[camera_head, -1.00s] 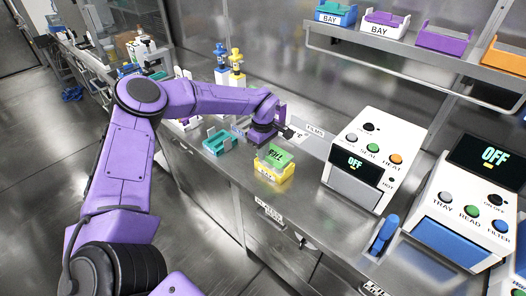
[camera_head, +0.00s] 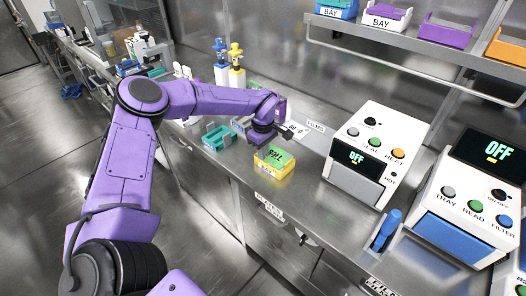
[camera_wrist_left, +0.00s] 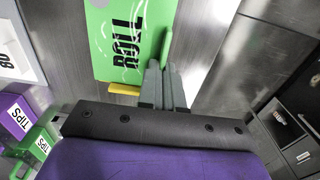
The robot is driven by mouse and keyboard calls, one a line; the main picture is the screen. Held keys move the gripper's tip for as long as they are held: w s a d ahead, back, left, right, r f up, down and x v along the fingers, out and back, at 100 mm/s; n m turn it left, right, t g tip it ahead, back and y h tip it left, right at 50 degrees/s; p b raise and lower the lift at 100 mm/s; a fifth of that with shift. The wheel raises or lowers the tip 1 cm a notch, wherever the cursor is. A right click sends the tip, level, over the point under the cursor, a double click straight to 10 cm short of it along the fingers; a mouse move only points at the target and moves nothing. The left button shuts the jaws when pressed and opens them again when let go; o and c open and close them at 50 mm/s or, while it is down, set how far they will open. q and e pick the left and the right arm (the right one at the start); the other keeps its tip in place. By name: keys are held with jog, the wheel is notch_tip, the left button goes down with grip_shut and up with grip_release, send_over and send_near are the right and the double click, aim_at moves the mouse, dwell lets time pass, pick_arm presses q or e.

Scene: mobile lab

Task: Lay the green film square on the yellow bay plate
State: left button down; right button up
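The green film square (camera_head: 279,157), marked ROLL, is over the yellow bay plate (camera_head: 270,171) on the steel counter. It lies slightly turned; I cannot tell whether it rests fully on the plate. My left gripper (camera_head: 286,139) is just behind it. In the left wrist view, the film square (camera_wrist_left: 122,40) fills the upper middle, and a strip of yellow plate (camera_wrist_left: 126,90) shows at its near edge. The grey fingers (camera_wrist_left: 163,75) are close together with the film's upright green tab between their tips. My right gripper is out of view.
A teal tray (camera_head: 219,138) stands left of the plate. A white heater box (camera_head: 375,155) reading OFF stands to the right. A card (camera_head: 296,130) and a FILMS label (camera_head: 315,126) lie behind. A shelf with coloured bays (camera_head: 445,33) hangs at upper right.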

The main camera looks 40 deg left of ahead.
pick_arm(q)
jog(key=shift+f, duration=0.25)
jog(key=c, duration=1.2)
grip_release()
notch_tip(320, 180, up, 11)
jog(key=shift+f+b, duration=0.2)
jog(key=shift+b, duration=0.75)
